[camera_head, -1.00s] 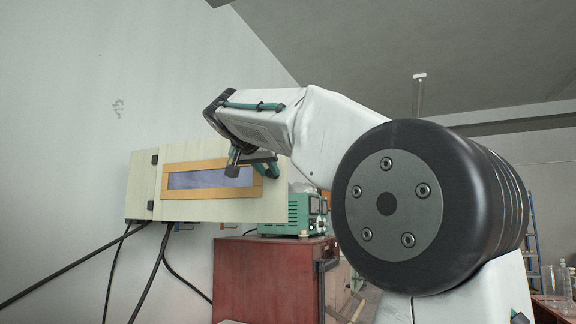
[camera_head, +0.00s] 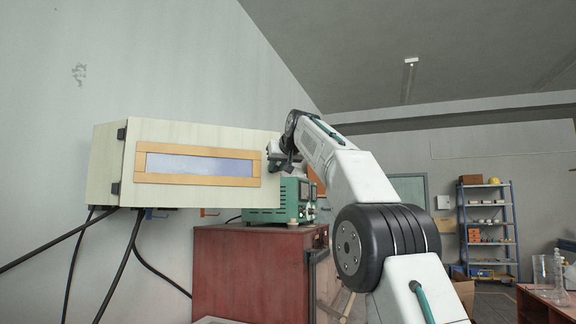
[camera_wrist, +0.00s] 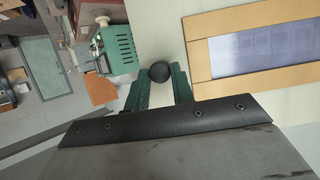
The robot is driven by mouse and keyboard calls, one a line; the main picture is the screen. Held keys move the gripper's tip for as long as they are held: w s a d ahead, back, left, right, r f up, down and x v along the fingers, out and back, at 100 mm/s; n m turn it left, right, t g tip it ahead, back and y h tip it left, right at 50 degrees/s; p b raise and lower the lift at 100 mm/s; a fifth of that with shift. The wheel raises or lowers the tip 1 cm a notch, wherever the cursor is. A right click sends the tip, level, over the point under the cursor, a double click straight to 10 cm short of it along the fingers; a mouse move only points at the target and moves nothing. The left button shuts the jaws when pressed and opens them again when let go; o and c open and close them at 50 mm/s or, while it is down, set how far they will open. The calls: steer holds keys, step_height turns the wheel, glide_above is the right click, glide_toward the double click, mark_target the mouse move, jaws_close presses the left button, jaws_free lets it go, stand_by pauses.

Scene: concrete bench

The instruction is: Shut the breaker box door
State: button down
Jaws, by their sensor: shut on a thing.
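The breaker box (camera_head: 104,170) is a cream box on the wall at the left. Its cream door (camera_head: 200,195), with a window (camera_head: 200,165) in an orange frame, is hinged on the left side; how far it stands open is hard to tell. In the wrist view the door (camera_wrist: 165,20) fills the upper right. A round black knob (camera_wrist: 159,70) sits near the door's free edge. My gripper (camera_wrist: 159,86) has its green fingers on either side of the knob and is shut on it. In the head view my gripper (camera_head: 283,160) is at the door's right edge, partly hidden.
A green instrument (camera_head: 290,205) stands on a red cabinet (camera_head: 250,270) beneath and behind the door's free edge. Black cables (camera_head: 125,260) hang below the box. A blue shelf rack (camera_head: 487,225) stands far off at the right.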

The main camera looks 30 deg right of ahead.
steer(key=shift+w+d+f+n+y, duration=0.1)
steer(key=shift+w+d+n+y, duration=0.05)
steer(key=shift+w, duration=0.4)
steer(key=shift+w+d+n+y, duration=0.1)
steer(key=shift+w+n+y, duration=0.05)
steer(key=shift+w, duration=0.35)
steer(key=c, duration=1.2)
jaws_free()
steer(key=shift+s, duration=0.1)
steer(key=shift+v, duration=3.85)
